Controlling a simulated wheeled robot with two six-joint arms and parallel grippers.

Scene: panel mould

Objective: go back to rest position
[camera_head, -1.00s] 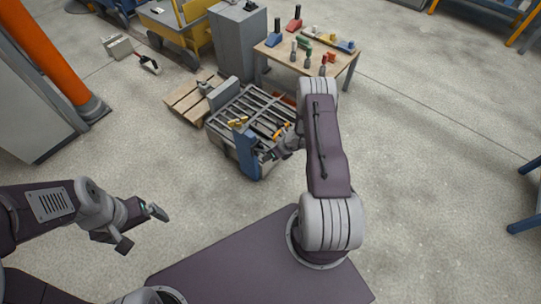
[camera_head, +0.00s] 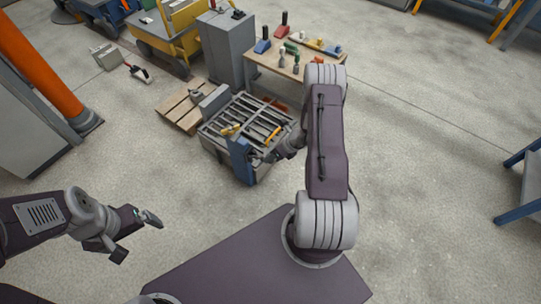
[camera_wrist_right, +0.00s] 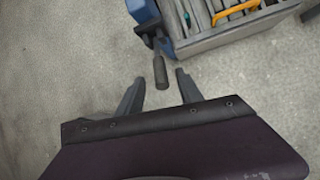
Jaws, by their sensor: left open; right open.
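The panel mould (camera_head: 204,131), a grey slatted frame with yellow handles and a blue unit (camera_head: 241,160) on its near side, stands on the floor ahead. My left gripper (camera_head: 137,237) is open and empty at the lower left, well apart from the mould. My right gripper is beside the mould's near right corner in the head view, its fingers mostly hidden by my arm. In the right wrist view its open fingers (camera_wrist_right: 160,88) have a dark lever handle (camera_wrist_right: 160,72) just ahead of and between the tips, apart from both. The lever runs up to the blue unit.
A wooden table (camera_head: 262,64) with coloured tools is behind the mould. A grey cabinet (camera_head: 227,45) and a pallet (camera_head: 178,108) stand nearby. An orange post (camera_head: 40,70) is at the left.

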